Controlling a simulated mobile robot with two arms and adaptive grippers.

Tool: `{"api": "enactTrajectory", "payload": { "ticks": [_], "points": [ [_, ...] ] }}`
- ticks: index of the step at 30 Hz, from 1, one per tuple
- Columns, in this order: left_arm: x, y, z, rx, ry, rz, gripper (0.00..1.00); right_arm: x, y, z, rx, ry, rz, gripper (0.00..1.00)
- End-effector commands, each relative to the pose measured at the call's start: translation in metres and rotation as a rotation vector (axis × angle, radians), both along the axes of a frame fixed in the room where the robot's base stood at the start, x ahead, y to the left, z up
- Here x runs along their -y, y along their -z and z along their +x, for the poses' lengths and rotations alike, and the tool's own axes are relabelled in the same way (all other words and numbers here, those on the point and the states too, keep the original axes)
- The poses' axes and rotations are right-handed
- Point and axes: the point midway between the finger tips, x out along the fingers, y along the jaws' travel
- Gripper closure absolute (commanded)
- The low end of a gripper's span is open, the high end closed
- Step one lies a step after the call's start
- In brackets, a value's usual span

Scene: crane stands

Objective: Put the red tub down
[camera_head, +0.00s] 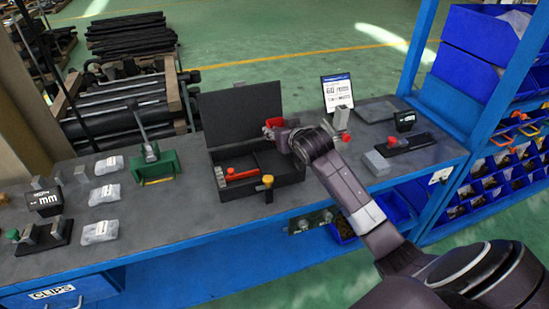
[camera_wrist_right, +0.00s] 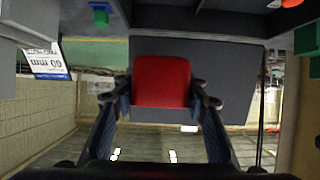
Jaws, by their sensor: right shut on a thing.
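The red tub (camera_head: 273,123) is in my right gripper (camera_head: 281,135), in front of the raised lid of the open black case. In the right wrist view the tub (camera_wrist_right: 162,80) sits between the two fingers (camera_wrist_right: 162,96), which close on it from both sides. In the head view the gripper and arm hide part of the tub. It appears over the right part of the case; I cannot tell whether it touches anything beneath. My left gripper is not in view.
The black case (camera_head: 232,194) stands open on the grey bench (camera_head: 170,215), with a long red piece (camera_head: 241,174) in its left compartment. A green clamp (camera_head: 153,164) stands left. A 60 mm sign (camera_head: 337,93) and metal blocks stand right.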

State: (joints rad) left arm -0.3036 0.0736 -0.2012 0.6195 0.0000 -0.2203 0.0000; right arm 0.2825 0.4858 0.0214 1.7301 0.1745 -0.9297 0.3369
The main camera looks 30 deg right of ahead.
Motion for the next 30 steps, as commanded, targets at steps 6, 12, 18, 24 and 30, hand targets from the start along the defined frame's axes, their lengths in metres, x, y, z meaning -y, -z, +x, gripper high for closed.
{"api": "enactTrajectory", "payload": {
  "ticks": [6, 12, 18, 24, 30],
  "points": [
    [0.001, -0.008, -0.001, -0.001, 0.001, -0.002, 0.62, -0.001, 0.054, 0.000, -0.002, 0.000, 0.002, 0.84],
    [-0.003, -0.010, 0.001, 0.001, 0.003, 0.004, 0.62, -0.001, 0.076, 0.000, 0.001, -0.001, 0.000, 0.84],
    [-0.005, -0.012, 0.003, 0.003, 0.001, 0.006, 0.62, -0.001, 0.103, 0.000, -0.001, 0.000, 0.002, 0.84],
    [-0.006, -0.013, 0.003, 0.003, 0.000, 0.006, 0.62, -0.001, 0.120, 0.001, 0.002, -0.001, 0.001, 0.84],
    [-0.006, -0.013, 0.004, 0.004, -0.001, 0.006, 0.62, -0.001, 0.120, 0.001, 0.003, -0.002, 0.000, 0.84]
  ]
}}
